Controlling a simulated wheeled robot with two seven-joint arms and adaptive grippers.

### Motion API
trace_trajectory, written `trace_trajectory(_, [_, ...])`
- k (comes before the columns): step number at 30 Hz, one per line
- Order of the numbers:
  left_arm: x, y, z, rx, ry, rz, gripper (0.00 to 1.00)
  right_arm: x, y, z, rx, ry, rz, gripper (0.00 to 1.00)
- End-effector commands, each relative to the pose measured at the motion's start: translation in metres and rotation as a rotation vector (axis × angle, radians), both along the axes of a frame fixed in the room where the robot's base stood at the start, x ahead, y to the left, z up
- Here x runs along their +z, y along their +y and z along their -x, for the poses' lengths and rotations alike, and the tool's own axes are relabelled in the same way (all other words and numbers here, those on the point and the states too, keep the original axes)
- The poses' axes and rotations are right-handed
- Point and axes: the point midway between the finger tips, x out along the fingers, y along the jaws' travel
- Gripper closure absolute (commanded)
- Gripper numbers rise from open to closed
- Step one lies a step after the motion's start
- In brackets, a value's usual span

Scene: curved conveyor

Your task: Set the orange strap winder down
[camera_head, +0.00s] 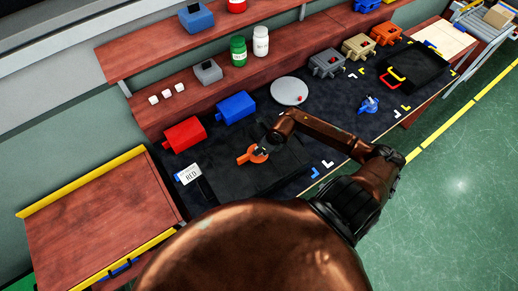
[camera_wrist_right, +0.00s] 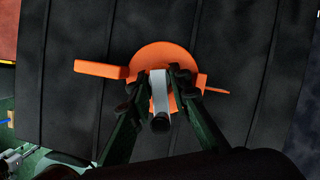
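The orange strap winder (camera_head: 252,156) is over a dark slatted surface left of the middle of the bench in the head view. In the right wrist view the winder (camera_wrist_right: 160,58) shows as an orange disc with an arm out to the left, a thin tip to the right and a pale grey grip in its middle. My right gripper (camera_wrist_right: 160,85) has a finger on each side of the grey grip and appears shut on it. In the head view the right gripper (camera_head: 268,143) is small and dark. I cannot tell whether the winder touches the surface. My left gripper is out of view.
A red box (camera_head: 184,134) and a blue box (camera_head: 235,107) stand behind the winder. A white label (camera_head: 189,174) lies to its left. A round grey plate (camera_head: 289,91) is farther back. A black tray (camera_head: 415,68) and a blue tool (camera_head: 369,104) are to the right.

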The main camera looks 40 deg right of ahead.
Motion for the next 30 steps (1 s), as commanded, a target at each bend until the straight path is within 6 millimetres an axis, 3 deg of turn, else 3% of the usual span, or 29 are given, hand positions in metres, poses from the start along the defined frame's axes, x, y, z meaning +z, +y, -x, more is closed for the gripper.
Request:
trace_trajectory(6, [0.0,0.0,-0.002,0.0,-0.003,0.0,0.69,0.0,0.0,0.0,0.0,0.0,0.0,0.66])
trace_trajectory(17, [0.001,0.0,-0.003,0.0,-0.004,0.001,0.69,0.004,-0.001,0.001,0.001,-0.001,0.001,0.66])
trace_trajectory(23, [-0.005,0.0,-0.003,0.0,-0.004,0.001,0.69,0.031,-0.005,0.012,0.002,-0.001,0.005,0.66])
trace_trajectory(30, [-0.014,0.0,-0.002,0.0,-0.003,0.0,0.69,0.078,-0.01,0.031,0.002,0.0,0.004,0.66])
